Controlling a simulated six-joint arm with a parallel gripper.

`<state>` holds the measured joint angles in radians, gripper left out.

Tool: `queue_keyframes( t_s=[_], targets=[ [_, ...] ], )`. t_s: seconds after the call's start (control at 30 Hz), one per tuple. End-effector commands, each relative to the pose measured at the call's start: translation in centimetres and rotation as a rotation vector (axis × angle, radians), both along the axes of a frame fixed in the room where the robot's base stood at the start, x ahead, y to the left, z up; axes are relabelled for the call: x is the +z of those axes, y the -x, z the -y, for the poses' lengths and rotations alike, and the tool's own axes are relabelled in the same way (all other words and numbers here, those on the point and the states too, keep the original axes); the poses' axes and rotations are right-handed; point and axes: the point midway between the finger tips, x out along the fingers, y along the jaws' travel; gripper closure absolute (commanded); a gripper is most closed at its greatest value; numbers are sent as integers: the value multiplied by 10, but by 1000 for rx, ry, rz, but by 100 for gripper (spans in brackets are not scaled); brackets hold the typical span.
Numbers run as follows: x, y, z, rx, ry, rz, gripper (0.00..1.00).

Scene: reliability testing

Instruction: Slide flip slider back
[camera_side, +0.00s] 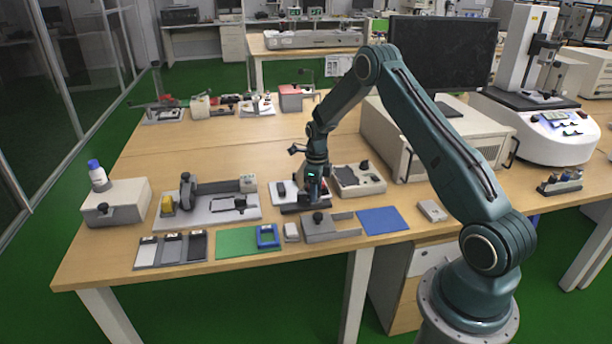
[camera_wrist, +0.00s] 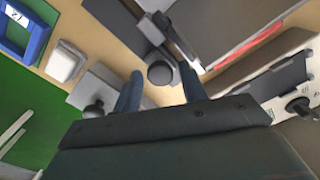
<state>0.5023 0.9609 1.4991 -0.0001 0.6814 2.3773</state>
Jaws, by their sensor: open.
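My gripper (camera_side: 314,194) points down over a small device with a pale base (camera_side: 277,190) and dark parts, in the middle of the table. In the wrist view my gripper (camera_wrist: 160,80) is open, with one dark finger on each side of a round black knob (camera_wrist: 160,74). Whether the fingers touch the knob I cannot tell. Beyond the knob a dark sliding piece (camera_wrist: 176,38) runs along the device. This device appears to be the flip slider, but no label confirms it. My gripper hides part of it in the side view.
A grey fixture (camera_side: 335,228) with a black knob stands close in front of my gripper. A white block (camera_side: 291,232), a blue holder (camera_side: 268,237) and a green mat (camera_side: 235,243) lie to its left. A pale box with dark parts (camera_side: 358,180) is close on the right.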

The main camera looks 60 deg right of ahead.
Motion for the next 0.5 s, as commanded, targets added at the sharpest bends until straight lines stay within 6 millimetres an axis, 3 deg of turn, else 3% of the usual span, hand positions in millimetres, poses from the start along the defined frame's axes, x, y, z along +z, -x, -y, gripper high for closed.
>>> queue_keyframes(
  t_s=[0.5],
  targets=[
    [6, 0, 0, 0, 1, 1, 58]
  ],
)
